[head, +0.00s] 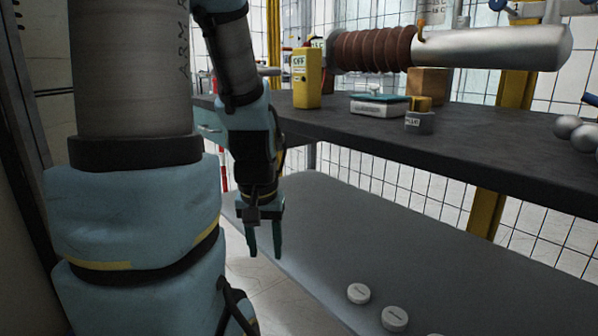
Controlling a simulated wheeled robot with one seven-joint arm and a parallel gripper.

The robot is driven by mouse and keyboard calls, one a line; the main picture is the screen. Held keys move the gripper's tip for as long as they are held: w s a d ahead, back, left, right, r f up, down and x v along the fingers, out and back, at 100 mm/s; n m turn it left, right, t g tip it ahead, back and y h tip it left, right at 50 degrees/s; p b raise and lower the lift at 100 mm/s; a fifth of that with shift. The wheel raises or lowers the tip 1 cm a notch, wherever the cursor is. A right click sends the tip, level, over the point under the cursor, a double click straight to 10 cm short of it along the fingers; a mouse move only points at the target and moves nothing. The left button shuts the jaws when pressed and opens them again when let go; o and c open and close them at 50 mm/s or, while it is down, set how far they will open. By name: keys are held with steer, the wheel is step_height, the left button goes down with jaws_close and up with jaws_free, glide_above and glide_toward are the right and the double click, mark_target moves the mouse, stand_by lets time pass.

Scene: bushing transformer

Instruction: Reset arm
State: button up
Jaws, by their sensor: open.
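My gripper (265,240) hangs at the end of my arm, left of centre in the head view. Its two teal fingers point down and stand apart with nothing between them. It is in front of the dark workbench (460,145), below the level of its top, near the left edge of the grey lower shelf (400,240). My arm covers much of the left side of the view.
On the bench stand a yellow box (307,78), a teal-topped device (380,104), a small grey block (419,121) and several metal balls (575,130). A brown ribbed bushing (372,49) with a silver cylinder (490,47) hangs above. White discs (358,293) lie on the shelf.

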step_height(320, 180, up, 30)
steer(key=p, duration=2.8)
steer(key=shift+r+p, duration=0.25)
steer(key=shift+p, duration=0.15)
